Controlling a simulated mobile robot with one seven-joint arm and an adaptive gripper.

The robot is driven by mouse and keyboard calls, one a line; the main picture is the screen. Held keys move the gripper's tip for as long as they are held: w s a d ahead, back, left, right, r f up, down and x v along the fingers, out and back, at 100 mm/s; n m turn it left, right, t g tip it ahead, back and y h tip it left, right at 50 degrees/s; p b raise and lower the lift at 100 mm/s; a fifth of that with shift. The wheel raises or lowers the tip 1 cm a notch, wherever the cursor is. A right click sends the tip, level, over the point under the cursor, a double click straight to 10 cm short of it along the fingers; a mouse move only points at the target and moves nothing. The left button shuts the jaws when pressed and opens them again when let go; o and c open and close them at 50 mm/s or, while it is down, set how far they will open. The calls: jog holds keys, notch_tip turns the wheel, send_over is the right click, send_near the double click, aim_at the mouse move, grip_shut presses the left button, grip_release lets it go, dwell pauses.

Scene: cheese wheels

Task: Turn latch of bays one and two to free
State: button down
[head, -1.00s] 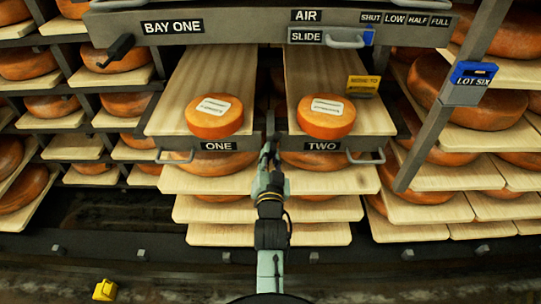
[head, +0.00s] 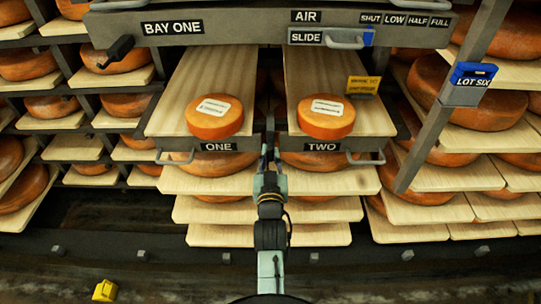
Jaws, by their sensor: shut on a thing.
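Two boards are pulled out side by side, bay one with its front labelled ONE (head: 218,147) and bay two labelled TWO (head: 322,147). Each carries one orange cheese wheel, on the left (head: 208,124) and on the right (head: 322,125). A dark narrow upright piece, which looks like the latch (head: 270,127), stands in the gap between the fronts. My gripper (head: 268,150) reaches up into this gap and is shut on that piece. The fingertips are small and dark there, so the exact grip and the latch's angle are hard to tell.
A blue LOT SIX tag (head: 474,74) hangs on the right post. A yellow block (head: 105,290) lies low at left. Shelves of cheeses flank both sides.

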aim_at(270, 149)
jog(key=shift+r, duration=0.15)
jog(key=c, duration=1.6)
grip_release()
jog(key=shift+o, duration=0.2)
notch_tip(270, 149, up, 10)
jog(key=shift+f, duration=0.1)
